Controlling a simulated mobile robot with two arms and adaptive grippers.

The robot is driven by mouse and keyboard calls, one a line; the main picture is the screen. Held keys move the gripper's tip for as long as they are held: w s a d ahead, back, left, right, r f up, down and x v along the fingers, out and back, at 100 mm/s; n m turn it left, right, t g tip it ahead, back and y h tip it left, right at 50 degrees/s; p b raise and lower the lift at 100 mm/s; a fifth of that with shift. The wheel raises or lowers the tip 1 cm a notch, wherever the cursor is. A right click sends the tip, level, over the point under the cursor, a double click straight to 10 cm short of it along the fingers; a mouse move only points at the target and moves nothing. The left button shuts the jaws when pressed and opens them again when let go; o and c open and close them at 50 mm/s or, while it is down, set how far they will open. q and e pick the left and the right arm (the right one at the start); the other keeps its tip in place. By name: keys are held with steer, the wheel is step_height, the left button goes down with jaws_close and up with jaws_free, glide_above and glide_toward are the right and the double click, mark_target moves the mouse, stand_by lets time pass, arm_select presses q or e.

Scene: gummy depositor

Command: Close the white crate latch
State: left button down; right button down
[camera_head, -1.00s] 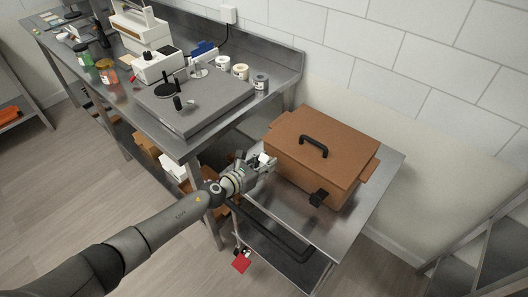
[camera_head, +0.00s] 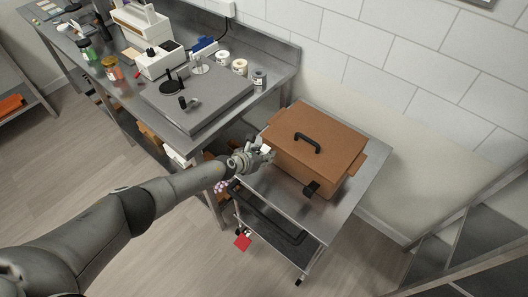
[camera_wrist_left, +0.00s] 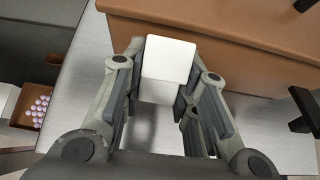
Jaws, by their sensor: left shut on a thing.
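The brown crate (camera_head: 316,140) stands closed on a steel cart, with a black handle on its lid. A black latch (camera_head: 311,189) is on its front face towards the right. The white latch (camera_wrist_left: 170,60) is on the crate's front left part and sits between my left gripper's fingers in the left wrist view. My left gripper (camera_head: 262,155) is shut on the white latch, close against the crate, and covers most of the latch in the head view. My right gripper is not in view.
The cart's steel top (camera_head: 365,190) has free room around the crate. A black cart handle (camera_head: 265,213) runs along its front. The steel workbench (camera_head: 190,145) with a grey plate stands to the left.

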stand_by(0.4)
arm_select(q)
steer(key=c, duration=1.1)
jaws_free()
steer(key=shift+r, duration=0.1)
steer(key=shift+r, duration=0.3)
steer(key=shift+s+a+r, duration=0.1)
steer(key=shift+s+a, duration=0.35)
steer(key=shift+s, duration=0.15)
steer(key=s+a, duration=0.2)
steer(key=s, duration=0.1)
steer(key=s+a, duration=0.2)
steer(key=s, duration=0.1)
steer(key=s+a, duration=0.2)
steer(key=s, duration=0.1)
steer(key=shift+s+a, duration=0.1)
steer(key=shift+a, duration=0.25)
